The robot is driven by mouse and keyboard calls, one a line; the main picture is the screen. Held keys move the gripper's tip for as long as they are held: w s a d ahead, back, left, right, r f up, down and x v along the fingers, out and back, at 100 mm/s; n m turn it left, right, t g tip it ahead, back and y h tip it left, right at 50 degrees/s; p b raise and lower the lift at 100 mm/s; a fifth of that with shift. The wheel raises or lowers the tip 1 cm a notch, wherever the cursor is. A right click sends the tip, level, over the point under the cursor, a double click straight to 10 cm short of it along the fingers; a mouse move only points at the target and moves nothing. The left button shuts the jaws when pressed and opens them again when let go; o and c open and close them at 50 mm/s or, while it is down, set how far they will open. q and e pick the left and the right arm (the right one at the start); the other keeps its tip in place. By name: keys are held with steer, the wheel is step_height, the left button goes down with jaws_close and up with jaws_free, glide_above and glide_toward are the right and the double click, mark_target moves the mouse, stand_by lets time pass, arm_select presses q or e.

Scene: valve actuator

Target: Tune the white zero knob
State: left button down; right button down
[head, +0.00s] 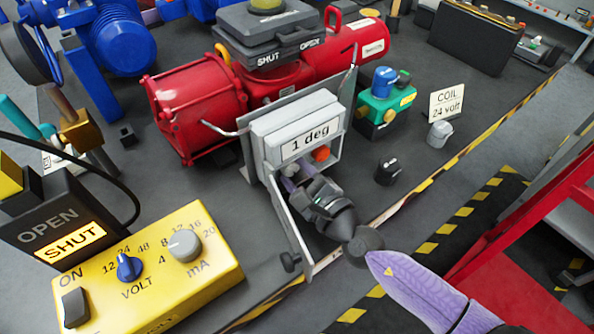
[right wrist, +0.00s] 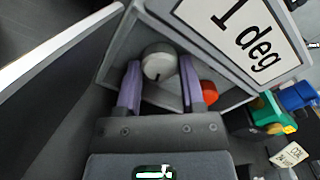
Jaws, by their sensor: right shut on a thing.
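The white zero knob (right wrist: 158,58) is a round pale knob with a dark mark, inside the open grey box labelled "1 deg" (head: 309,140). My right gripper (head: 289,181) reaches into this box from the front. In the right wrist view its two purple fingers (right wrist: 160,78) stand on either side of the white knob and are shut on it. In the head view the knob is mostly hidden by the gripper. An orange-red knob (head: 321,154) sits to the right in the same box, close beside the right finger in the right wrist view (right wrist: 208,92). My left gripper is not in view.
The box's open door (head: 290,226) hangs toward the front left. Red actuator cylinders (head: 195,108) stand behind. A yellow volt and mA panel (head: 150,270) is at the front left. A green device (head: 386,108), a black knob (head: 388,171) and a coil sign (head: 446,101) are to the right.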

steer(key=shift+n, duration=0.5)
stand_by(0.3)
steer(key=shift+c, duration=2.4)
jaws_free()
steer(key=v, duration=1)
